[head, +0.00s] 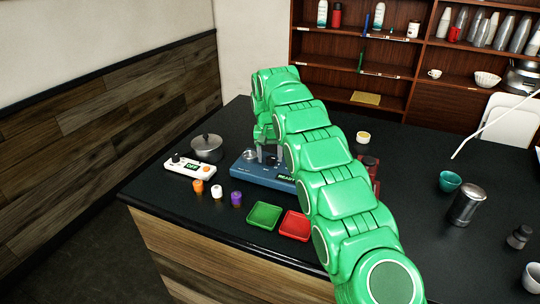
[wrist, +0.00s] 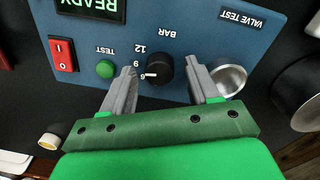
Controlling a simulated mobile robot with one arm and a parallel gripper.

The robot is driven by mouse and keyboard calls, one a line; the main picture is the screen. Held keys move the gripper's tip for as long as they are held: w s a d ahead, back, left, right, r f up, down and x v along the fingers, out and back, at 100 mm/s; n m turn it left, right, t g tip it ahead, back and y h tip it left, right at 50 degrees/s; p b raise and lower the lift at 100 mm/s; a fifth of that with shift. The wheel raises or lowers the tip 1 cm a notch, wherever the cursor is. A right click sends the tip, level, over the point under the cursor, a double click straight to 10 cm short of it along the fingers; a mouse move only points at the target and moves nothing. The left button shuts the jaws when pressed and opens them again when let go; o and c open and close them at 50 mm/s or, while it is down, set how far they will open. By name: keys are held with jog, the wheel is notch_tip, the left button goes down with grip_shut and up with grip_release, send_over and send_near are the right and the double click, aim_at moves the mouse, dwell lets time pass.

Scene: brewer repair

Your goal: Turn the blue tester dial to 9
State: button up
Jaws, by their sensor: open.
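The blue tester (head: 262,171) sits on the dark counter, partly hidden behind my arm. In the wrist view its blue panel (wrist: 215,45) appears upside down. Its black dial (wrist: 160,69) has a white pointer mark at the number 6; 9 and 12 are also printed beside it. My gripper (wrist: 162,66) is open, with one grey finger on each side of the dial and visible gaps between. In the head view my gripper (head: 269,154) is over the tester.
The tester has a READY display (wrist: 90,8), a red switch (wrist: 63,54), a green TEST button (wrist: 105,69) and a metal cup (wrist: 230,77). A white device (head: 190,167) and small coloured cups stand left. Green (head: 264,216) and red (head: 295,225) trays lie in front.

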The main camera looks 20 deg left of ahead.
aim_at(271, 158)
jog(key=shift+r, duration=1.5)
jog(key=s+d+r, duration=0.7)
jog(key=s+r, duration=0.3)
jog(key=s, duration=0.1)
jog(key=shift+s+d, duration=0.3)
jog(key=shift+s, duration=0.1)
dwell(0.4)
